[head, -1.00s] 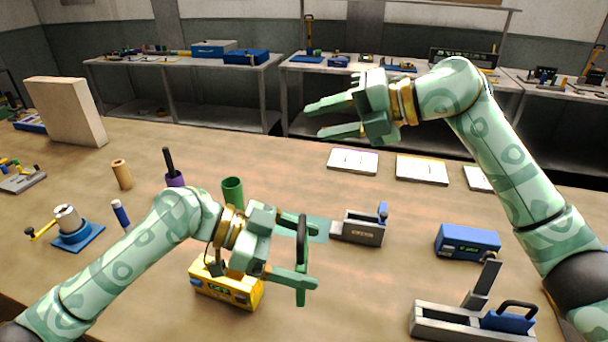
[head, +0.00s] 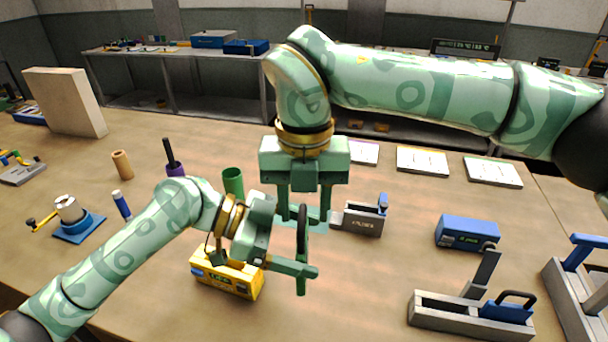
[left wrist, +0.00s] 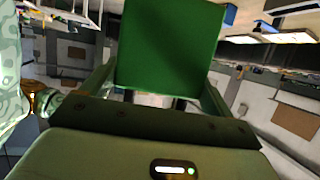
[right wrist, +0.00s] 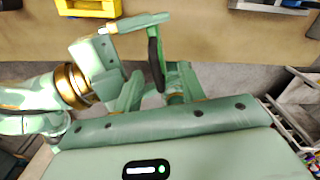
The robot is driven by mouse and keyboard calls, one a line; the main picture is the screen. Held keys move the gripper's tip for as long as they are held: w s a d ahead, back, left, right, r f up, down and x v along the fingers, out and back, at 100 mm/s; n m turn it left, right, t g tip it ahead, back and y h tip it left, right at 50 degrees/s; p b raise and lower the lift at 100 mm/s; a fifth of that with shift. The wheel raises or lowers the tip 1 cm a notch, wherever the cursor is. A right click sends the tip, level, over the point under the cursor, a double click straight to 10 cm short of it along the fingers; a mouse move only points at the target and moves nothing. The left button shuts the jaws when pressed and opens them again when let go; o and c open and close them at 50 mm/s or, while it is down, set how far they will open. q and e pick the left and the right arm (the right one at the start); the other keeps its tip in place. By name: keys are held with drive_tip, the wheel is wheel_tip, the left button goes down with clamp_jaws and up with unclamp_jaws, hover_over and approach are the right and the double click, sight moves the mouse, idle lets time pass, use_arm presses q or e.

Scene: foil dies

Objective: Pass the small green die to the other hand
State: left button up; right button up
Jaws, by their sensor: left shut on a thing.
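The small green die (head: 302,232) is a thin upright plate with a dark edge in the head view. Its broad green face (left wrist: 170,45) fills the top middle of the left wrist view. My left gripper (head: 301,258) is shut on it and holds it above the table. My right gripper (head: 304,212) points down over it with its fingers apart. In the right wrist view the die (right wrist: 156,62) stands edge-on between the right fingers (right wrist: 159,88), with gaps visible on both sides. The left gripper's far finger is partly hidden.
A yellow box (head: 225,274) sits below my left gripper. A green cup (head: 232,181) stands behind it. A grey fixture (head: 362,223) is just right of the right gripper, and a blue box (head: 467,233) is further right. A grey press (head: 455,315) stands at front right.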

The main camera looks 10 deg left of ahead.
sight(302, 246)
wheel_tip(302, 246, down, 5)
drive_tip(key=shift+f, duration=0.2)
clamp_jaws()
use_arm(q)
drive_tip(key=o, duration=1.1)
drive_tip(key=shift+a, duration=0.1)
